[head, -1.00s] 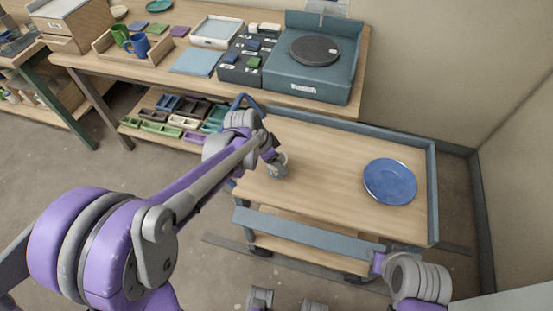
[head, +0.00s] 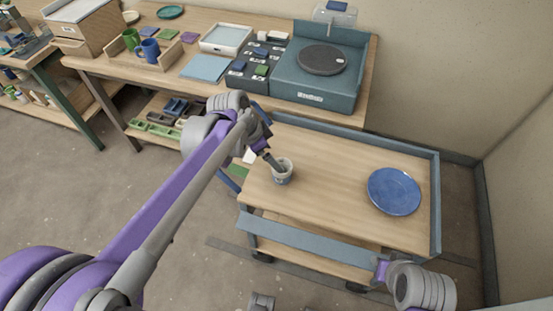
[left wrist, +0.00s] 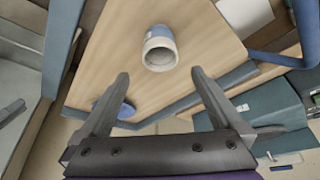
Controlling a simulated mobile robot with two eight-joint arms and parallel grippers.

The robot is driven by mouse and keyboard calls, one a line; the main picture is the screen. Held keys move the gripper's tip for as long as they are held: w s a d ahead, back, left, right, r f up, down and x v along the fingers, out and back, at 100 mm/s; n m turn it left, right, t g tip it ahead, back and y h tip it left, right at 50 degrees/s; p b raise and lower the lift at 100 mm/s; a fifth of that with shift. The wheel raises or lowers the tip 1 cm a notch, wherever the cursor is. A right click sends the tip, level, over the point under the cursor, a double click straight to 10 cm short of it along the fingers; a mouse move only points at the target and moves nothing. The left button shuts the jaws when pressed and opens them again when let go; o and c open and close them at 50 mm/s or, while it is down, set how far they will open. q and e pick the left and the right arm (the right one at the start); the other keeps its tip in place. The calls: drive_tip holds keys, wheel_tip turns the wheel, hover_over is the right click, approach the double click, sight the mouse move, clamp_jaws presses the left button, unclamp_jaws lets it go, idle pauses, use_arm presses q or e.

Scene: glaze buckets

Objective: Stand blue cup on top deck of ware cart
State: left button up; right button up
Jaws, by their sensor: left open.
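A small cup (head: 283,172), blue with a whitish rim, stands upright on the wooden top deck of the ware cart (head: 330,170), near its left edge. In the left wrist view the cup (left wrist: 160,50) is beyond my fingertips, with its round rim facing the camera. My left gripper (head: 270,160) is at the cup's upper left in the head view. Its two dark fingers (left wrist: 160,85) are spread and empty, apart from the cup. My right arm shows at the lower right by the cart's front rail; its fingers cannot be made out.
A blue plate (head: 394,190) lies on the right of the deck. Bare deck lies between plate and cup. Raised rails edge the cart. The bench behind holds a banding wheel (head: 321,59), a blue mug (head: 150,50), a green mug (head: 131,39) and trays.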

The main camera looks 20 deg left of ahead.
use_arm(q)
drive_tip(key=s+a+f+n+t+y, duration=0.1)
drive_tip(key=s+n, duration=0.3)
drive_tip(key=s, duration=0.5)
drive_tip(key=s+a+f+n+t+y, duration=0.1)
drive_tip(key=s+n, duration=0.4)
drive_tip(key=s, duration=0.5)
wheel_tip(320, 180, down, 2)
drive_tip(key=shift+y, duration=0.6)
